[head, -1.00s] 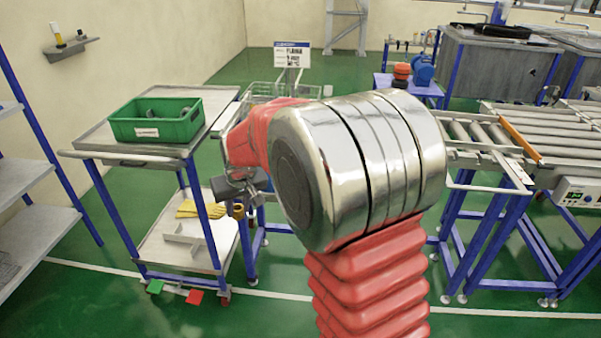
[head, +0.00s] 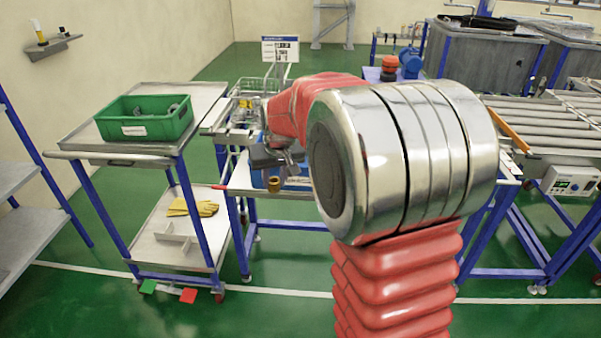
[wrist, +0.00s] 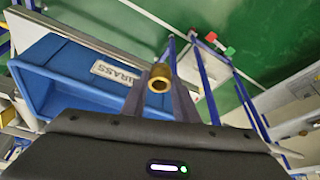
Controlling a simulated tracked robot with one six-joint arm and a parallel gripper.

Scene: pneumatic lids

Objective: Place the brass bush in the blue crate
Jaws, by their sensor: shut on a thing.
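The brass bush (wrist: 159,84) is a small hollow ring between the fingertips of my gripper (wrist: 160,76) in the wrist view. In the head view the bush (head: 274,184) shows below my gripper (head: 276,175). The blue crate (wrist: 62,88) has a white BRASS label on its end wall and lies left of the bush in the wrist view. The bush appears beside the labelled end; its height above the crate is unclear. In the head view the crate (head: 291,183) sits on the bench behind my gripper, largely hidden by my arm.
A green crate (head: 144,132) with grey parts stands on the trolley (head: 205,98) at left. Yellow gloves (head: 192,208) and a pale bracket lie on its lower shelf. A wire basket (head: 262,86) and a sign stand behind my gripper. A roller conveyor (head: 555,125) is at right.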

